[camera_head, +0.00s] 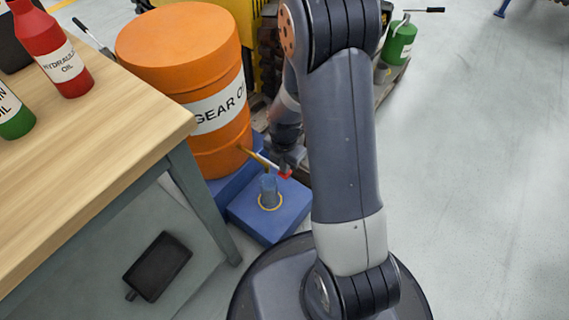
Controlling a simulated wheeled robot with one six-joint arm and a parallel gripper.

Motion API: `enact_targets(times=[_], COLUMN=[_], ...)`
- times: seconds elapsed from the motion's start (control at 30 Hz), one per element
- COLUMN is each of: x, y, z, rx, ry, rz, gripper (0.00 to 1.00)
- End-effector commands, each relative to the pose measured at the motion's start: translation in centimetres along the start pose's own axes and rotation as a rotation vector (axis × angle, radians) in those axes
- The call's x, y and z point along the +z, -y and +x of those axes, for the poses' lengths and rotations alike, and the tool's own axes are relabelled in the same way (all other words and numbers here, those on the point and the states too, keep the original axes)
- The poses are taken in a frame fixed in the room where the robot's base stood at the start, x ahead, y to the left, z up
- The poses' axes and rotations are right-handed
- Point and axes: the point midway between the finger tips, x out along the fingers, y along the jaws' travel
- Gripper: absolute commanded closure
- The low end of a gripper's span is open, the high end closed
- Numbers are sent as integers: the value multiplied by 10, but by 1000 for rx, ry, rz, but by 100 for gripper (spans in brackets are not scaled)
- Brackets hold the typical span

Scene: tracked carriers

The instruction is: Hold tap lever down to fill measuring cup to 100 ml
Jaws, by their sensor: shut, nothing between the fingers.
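The orange drum (225,150) labelled gear oil stands on a blue base behind the bench. A brass tap (257,157) sticks out low on its right side, with a light lever that ends in a red tip (286,174). The clear measuring cup (269,190) stands upright under the tap inside a yellow ring on a blue block (246,213). Its fill level is too small to read. My gripper (290,163) is shut and empty at the lever's red end; I cannot tell whether it touches it. My arm hides part of the area behind.
The wooden bench (100,150) on the left carries a red hydraulic oil bottle (58,55) and a green bottle (12,115). A black container (158,266) lies on the floor below. A green can (399,40) stands on a pallet behind. The floor at right is clear.

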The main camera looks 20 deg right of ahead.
Motion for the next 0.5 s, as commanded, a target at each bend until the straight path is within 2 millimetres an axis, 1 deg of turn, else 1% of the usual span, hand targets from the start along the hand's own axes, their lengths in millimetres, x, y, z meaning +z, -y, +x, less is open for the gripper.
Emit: enact_targets(times=[0.27,0.5], x=[0,-1], y=[4,7], z=[13,34], rx=[-3,-3], ry=[-2,-2], rz=[0,1], gripper=[100,100])
